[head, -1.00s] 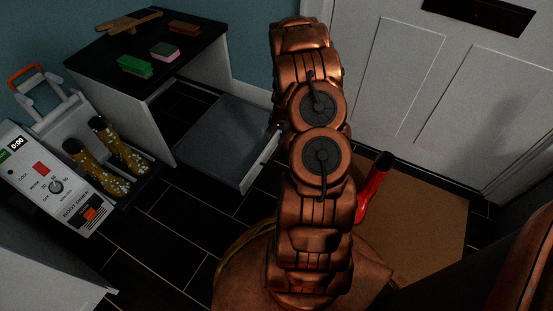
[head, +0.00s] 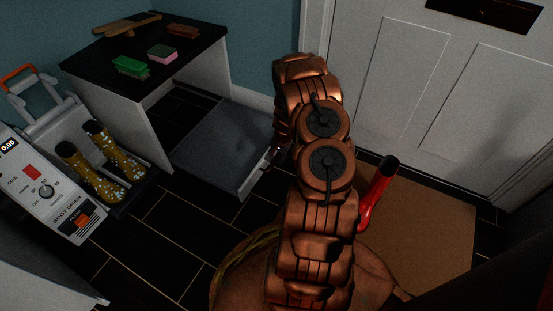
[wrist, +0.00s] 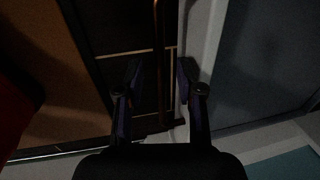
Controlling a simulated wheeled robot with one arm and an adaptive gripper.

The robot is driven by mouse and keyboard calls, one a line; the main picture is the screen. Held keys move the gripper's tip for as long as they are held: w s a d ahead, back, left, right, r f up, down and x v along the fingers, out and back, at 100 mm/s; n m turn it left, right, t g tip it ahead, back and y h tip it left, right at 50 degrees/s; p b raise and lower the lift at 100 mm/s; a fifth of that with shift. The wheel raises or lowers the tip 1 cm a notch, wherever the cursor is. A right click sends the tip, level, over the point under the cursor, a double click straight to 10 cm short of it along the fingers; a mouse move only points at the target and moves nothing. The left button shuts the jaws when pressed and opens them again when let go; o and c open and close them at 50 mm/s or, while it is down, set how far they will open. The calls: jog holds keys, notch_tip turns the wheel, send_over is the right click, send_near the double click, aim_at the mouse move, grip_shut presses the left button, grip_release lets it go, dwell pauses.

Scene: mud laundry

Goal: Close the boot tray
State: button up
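The boot tray (head: 215,150) is a flat grey tray with a pale front wall, pulled out from under the dark-topped bench. In the wrist view, its grey floor (wrist: 265,60) and pale rim (wrist: 197,45) lie to the right. My gripper (wrist: 158,78) is open, with its two dark fingers apart at the tray's front edge. A thin brown bar (wrist: 159,50) shows between the fingers, apparently the tray's handle. The right finger is close to the pale rim; I cannot tell whether they touch. In the head view my arm mostly hides the gripper.
The bench (head: 200,48) carries a green brush (head: 131,67), a sponge (head: 162,54) and other small items. A boot dryer (head: 45,190) with patterned boots (head: 120,160) stands left. A brown mat (head: 430,235) and a red object (head: 377,195) are right, before the white door (head: 440,90).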

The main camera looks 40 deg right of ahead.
jog(key=shift+c, duration=0.2)
grip_shut()
dwell(0.6)
